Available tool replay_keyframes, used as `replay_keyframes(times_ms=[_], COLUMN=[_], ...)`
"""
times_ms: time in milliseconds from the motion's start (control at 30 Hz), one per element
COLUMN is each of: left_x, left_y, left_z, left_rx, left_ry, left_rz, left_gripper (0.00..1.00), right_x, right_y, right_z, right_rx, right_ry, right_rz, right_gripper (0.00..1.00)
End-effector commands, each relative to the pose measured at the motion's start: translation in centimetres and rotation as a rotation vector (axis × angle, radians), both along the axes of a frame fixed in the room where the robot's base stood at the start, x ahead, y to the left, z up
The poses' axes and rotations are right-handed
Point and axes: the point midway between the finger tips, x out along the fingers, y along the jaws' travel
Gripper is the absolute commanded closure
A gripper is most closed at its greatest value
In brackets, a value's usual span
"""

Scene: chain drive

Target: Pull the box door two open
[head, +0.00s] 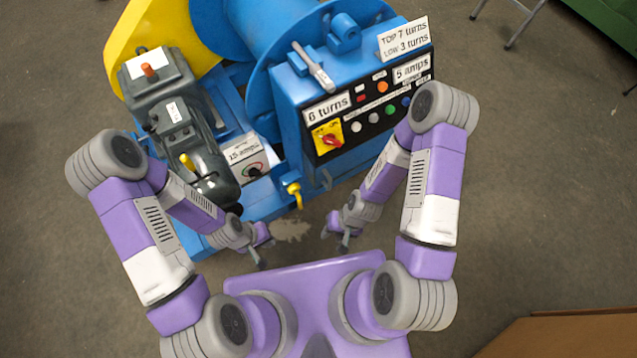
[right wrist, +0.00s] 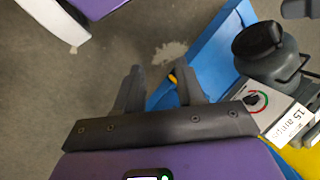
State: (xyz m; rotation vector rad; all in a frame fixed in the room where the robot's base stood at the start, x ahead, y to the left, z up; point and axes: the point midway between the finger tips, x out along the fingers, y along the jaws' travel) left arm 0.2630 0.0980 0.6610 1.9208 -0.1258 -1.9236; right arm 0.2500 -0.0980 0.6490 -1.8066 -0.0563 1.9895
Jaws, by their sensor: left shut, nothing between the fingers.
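A blue control box (head: 293,110) stands on the blue machine at the upper middle of the head view. Its front carries coloured buttons and a red-yellow switch (head: 328,139). A smaller box (head: 249,164) with a dial and an amps label sits left of it; its dial face (right wrist: 257,101) also shows in the right wrist view. I cannot tell which part is door two. My left gripper (head: 265,253) is shut and empty in front of the machine. My right gripper (head: 333,241) is open and empty below the control box; its fingers (right wrist: 158,68) stand apart over the floor and blue base edge.
A yellow hook (head: 295,194) sticks out at the machine's front edge. A grey motor (head: 165,95) and a blue drum (head: 235,35) stand behind. A brown box edge (head: 565,335) is at the lower right.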

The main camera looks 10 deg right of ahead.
Motion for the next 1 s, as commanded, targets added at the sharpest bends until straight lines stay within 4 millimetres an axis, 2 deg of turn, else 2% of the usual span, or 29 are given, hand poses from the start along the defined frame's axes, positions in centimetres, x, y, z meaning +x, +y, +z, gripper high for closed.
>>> replay_keyframes(times_ms=[67,133,200,267,367,400,467,500,567,600,700,800,900,1000], left_x=[0.0,-0.1,-0.1,-0.1,-0.1,-0.1,-0.1,-0.1,-0.1,-0.1,-0.1,-0.1,-0.1,-0.1], left_y=[0.0,0.0,0.0,0.0,0.0,0.0,0.0,0.0,0.0,0.0,0.0,0.0,0.0,0.0], left_z=[-0.2,-0.3,-0.5,-0.7,-0.9,-1.0,-1.2,-1.3,-1.4,-1.5,-1.6,-1.8,-1.8,-1.9], left_rx=[0.000,0.000,0.000,0.000,0.000,0.000,0.000,0.000,0.000,0.000,0.000,0.000,0.000,0.000], left_ry=[0.001,0.001,0.001,0.001,0.001,0.001,0.001,0.001,0.001,0.001,0.001,0.001,0.001,0.001], left_rz=[0.000,-0.001,-0.001,-0.001,-0.001,-0.001,-0.001,-0.001,-0.001,-0.001,-0.001,-0.001,-0.001,-0.001], left_gripper=[1.00,1.00,1.00,1.00,1.00,1.00,1.00,1.00,1.00,1.00,1.00,1.00,1.00,1.00], right_x=[-1.9,-3.8,-5.3,-5.7,-4.0,-2.6,0.2,2.5,5.9,8.0,12.1,14.1,14.7,14.9], right_y=[-0.1,0.7,2.5,4.6,8.0,9.1,9.9,10.0,9.2,8.1,4.2,0.0,-3.1,-4.8], right_z=[-1.8,-3.2,-4.2,-4.5,-4.6,-4.6,-4.7,-5.0,-5.6,-6.3,-8.2,-10.2,-11.6,-12.3], right_rx=[0.020,0.073,0.171,0.289,0.538,0.651,0.833,0.957,1.141,1.253,1.485,1.631,1.707,1.736], right_ry=[0.142,0.308,0.483,0.623,0.793,0.837,0.872,0.873,0.840,0.797,0.633,0.445,0.292,0.204], right_rz=[-0.073,-0.164,-0.277,-0.389,-0.599,-0.690,-0.840,-0.946,-1.111,-1.219,-1.472,-1.672,-1.803,-1.868], right_gripper=[0.61,0.61,0.61,0.61,0.61,0.61,0.61,0.61,0.61,0.61,0.61,0.61,0.61,0.61])
